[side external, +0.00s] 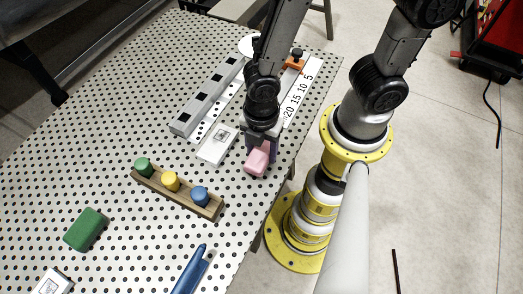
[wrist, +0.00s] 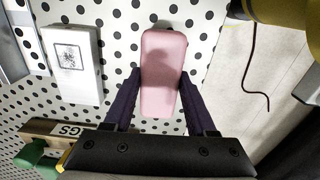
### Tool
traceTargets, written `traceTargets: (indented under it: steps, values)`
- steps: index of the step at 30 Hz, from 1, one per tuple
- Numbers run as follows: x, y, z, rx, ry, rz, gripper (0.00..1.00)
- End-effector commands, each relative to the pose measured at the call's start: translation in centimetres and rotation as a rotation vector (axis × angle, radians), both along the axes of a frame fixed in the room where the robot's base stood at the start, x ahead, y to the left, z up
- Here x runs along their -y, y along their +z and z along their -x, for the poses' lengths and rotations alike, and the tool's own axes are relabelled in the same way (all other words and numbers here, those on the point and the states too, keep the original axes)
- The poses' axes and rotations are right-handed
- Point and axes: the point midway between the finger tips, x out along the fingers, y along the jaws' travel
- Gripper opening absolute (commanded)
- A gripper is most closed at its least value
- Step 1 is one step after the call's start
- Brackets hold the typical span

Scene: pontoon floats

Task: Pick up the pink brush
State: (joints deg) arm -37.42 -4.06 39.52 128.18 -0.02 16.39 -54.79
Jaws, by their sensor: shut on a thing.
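The pink brush (side external: 258,160) is a small rounded pink block at the right part of the perforated table. In the wrist view the pink brush (wrist: 162,72) lies lengthwise between the two dark fingers. My gripper (side external: 262,150) is shut on it from above, with a finger on each side; the fingers also show in the wrist view (wrist: 158,95). In the side view my wrist hides part of the brush. I cannot tell whether the brush touches the table or is slightly raised.
A white box (side external: 217,145) lies just left of the brush. A wooden rack (side external: 178,192) holds green, yellow and blue knobs. A grey slotted rail (side external: 207,97) and a white number scale (side external: 299,92) lie behind. A green block (side external: 86,229) and a blue tool (side external: 190,270) lie nearer the front.

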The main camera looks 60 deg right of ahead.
Motion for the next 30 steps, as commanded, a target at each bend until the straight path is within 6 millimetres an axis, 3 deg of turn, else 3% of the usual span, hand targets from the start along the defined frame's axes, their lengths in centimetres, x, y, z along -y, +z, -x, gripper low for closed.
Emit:
traceTargets:
  steps: [5,12,18,29,30]
  values:
    - [-0.1,1.9,-0.1,0.006,0.0,-0.004,0.0]
    - [-0.1,6.6,-0.2,0.007,0.0,-0.005,0.0]
    - [-0.1,9.3,-0.1,0.004,0.0,-0.003,0.0]
    - [0.0,10.0,0.0,0.001,0.0,-0.001,0.0]
    - [0.0,9.9,0.0,0.001,0.0,-0.001,0.53]
